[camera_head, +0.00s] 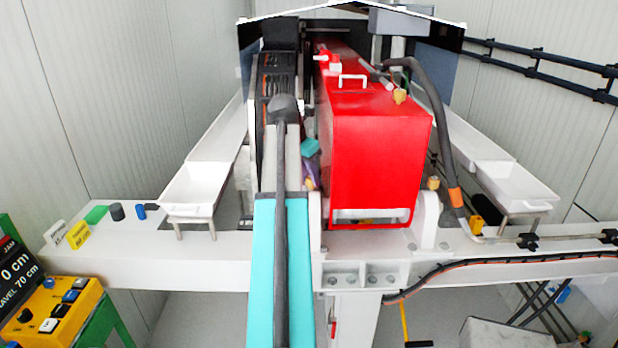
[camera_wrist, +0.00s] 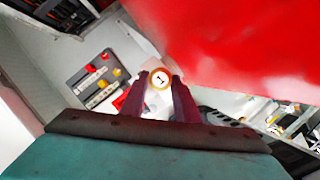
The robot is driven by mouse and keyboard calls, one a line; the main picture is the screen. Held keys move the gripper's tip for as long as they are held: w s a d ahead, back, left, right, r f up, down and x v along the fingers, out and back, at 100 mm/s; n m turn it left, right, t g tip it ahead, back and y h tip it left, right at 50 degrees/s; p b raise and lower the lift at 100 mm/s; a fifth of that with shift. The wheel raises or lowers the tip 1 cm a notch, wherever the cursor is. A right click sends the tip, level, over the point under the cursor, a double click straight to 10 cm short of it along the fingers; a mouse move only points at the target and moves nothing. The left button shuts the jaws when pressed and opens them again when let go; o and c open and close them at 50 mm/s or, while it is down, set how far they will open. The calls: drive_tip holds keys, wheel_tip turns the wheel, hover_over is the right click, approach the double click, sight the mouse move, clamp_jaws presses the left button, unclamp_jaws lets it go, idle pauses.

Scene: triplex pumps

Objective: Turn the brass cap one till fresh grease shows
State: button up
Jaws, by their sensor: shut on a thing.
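The brass cap one (camera_wrist: 160,78) shows in the wrist view as a round brass rim around a pale face marked with a 1. My gripper (camera_wrist: 159,84) has its two dark maroon fingers shut on the cap, one on each side. In the head view my gripper (camera_head: 311,171) is low beside the left side of the red pump housing (camera_head: 375,165), mostly hidden behind my arm. A small brass spot shows just below its fingers, too small to read. I see no grease around the cap in the wrist view.
Other brass fittings are on top of the red housing (camera_head: 399,96) and at its right foot (camera_head: 433,183). White trays stand to the left (camera_head: 190,190) and right (camera_head: 515,187). A dark hose (camera_head: 440,105) runs down the right. A yellow control box (camera_head: 55,310) is at lower left.

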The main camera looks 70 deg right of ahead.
drive_tip(key=shift+s+d+m, duration=0.1)
drive_tip(key=shift+s+m, duration=0.15)
drive_tip(key=shift+m, duration=0.05)
drive_tip(key=m+g, duration=0.1)
drive_tip(key=m, duration=0.1)
drive_tip(key=m+g+y, duration=0.1)
drive_tip(key=m, duration=0.2)
drive_tip(key=shift+w+d, duration=0.15)
drive_tip(key=shift+d, duration=0.05)
drive_tip(key=m+y, duration=0.1)
drive_tip(key=m, duration=0.1)
drive_tip(key=m+y, duration=0.1)
drive_tip(key=m, duration=0.2)
drive_tip(key=shift+d+g, duration=0.1)
drive_tip(key=shift+g, duration=0.3)
